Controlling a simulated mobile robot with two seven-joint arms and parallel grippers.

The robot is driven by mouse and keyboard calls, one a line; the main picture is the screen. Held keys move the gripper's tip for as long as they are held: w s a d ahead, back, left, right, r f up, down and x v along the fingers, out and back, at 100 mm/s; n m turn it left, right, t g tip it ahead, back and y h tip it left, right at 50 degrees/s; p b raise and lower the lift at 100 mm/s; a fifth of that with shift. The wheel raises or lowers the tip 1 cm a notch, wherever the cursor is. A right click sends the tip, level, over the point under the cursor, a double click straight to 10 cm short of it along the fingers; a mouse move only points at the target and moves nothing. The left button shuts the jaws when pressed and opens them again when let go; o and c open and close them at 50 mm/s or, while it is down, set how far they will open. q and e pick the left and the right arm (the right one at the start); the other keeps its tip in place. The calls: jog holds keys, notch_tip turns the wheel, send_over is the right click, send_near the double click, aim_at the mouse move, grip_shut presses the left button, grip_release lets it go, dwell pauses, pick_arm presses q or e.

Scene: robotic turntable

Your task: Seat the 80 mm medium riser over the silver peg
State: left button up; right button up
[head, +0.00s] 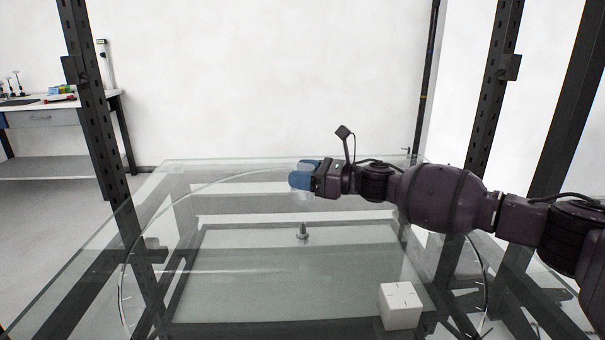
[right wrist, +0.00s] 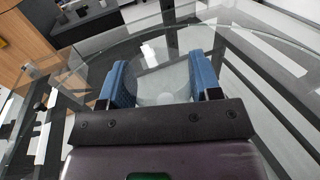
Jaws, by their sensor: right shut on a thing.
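The silver peg (head: 302,231) stands upright near the middle of the glass table in the head view. My right gripper (head: 303,176) is above and behind it in the picture, its blue fingers pointing left. In the right wrist view, the blue fingers (right wrist: 158,82) stand apart with a clear, round, see-through piece (right wrist: 160,88) between them, seemingly the medium riser. My right gripper is shut on it. The riser's edges are faint against the glass, so its tilt and its exact height over the table cannot be told. The riser and peg appear apart. My left gripper is not in view.
A white cube (head: 400,305) sits at the front right of the glass table (head: 100,262). Dark upright posts (head: 100,120) stand at both sides. A bench (head: 50,112) with small items is at the far left. The glass around the peg is clear.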

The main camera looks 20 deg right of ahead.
aim_at(302, 223)
notch_tip(302, 223, down, 2)
jog(key=shift+f+b, duration=0.3)
jog(key=shift+f, duration=0.15)
jog(key=shift+f+b, duration=0.3)
jog(key=shift+f, duration=1.1)
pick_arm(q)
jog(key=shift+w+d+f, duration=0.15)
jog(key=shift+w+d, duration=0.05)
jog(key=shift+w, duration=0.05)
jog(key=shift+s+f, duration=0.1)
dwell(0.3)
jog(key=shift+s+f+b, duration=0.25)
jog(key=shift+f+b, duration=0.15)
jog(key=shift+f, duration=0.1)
pick_arm(e)
jog(key=shift+f, duration=1.3)
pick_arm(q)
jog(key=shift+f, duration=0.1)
pick_arm(e)
jog(key=shift+f, duration=0.7)
